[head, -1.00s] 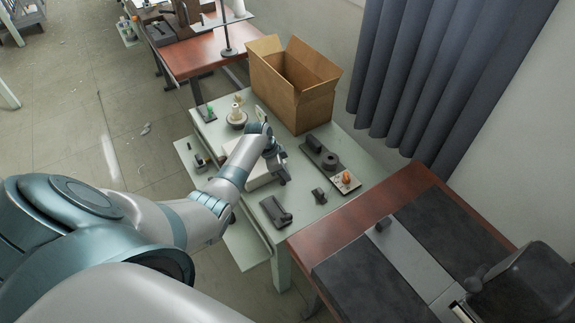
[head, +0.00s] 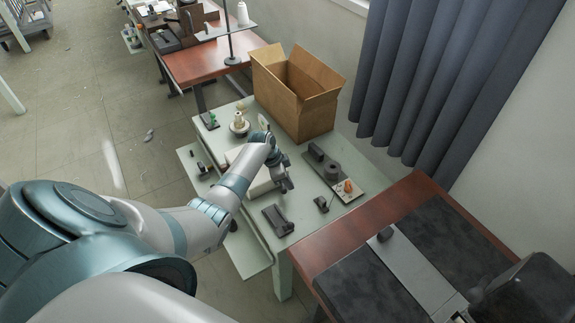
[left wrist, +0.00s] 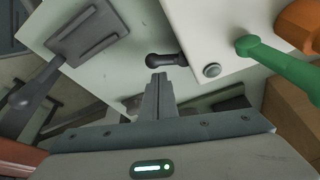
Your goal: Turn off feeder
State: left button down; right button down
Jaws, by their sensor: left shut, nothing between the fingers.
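A white box-shaped unit (head: 262,187), probably the feeder, sits on the pale green table (head: 300,235), partly hidden under my left forearm. In the left wrist view its white casing (left wrist: 215,30) fills the upper right. A dark rounded lever or knob (left wrist: 165,59) sticks out from its side, and a silver round button (left wrist: 211,70) sits near its corner. My left gripper (head: 287,186) is at the unit's near right end. In the left wrist view its shut, empty fingers (left wrist: 160,80) point at the dark lever, very close; I cannot tell whether they touch.
A dark flat-based device (head: 278,220) and a small black part (head: 322,204) lie nearby. A tray with a black roll (head: 332,172) is to the right. An open cardboard box (head: 298,95) stands behind. A green handle (left wrist: 262,53) shows beside the casing. A red-brown table (head: 345,240) adjoins in front.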

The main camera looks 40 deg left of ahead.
pick_arm(q)
jog(key=shift+w+d+r+p, duration=0.35)
jog(key=shift+w+d, duration=0.2)
jog(key=shift+d, duration=0.1)
jog(key=shift+w+d+r+p, duration=0.2)
jog(key=shift+w+d+r, duration=0.1)
jog(key=shift+w+d, duration=0.3)
jog(key=shift+a+r, duration=0.2)
jog(key=shift+a, duration=0.1)
jog(key=b+v, duration=0.1)
jog(key=v, duration=0.8)
jog(key=shift+b, duration=0.3)
pick_arm(e)
jog(key=shift+w+a+f, duration=0.15)
jog(key=shift+w+a, duration=0.15)
jog(key=shift+a, duration=0.15)
pick_arm(q)
jog(key=shift+r, duration=0.1)
pick_arm(e)
jog(key=shift+d, duration=0.1)
pick_arm(q)
jog(key=shift+s, duration=0.1)
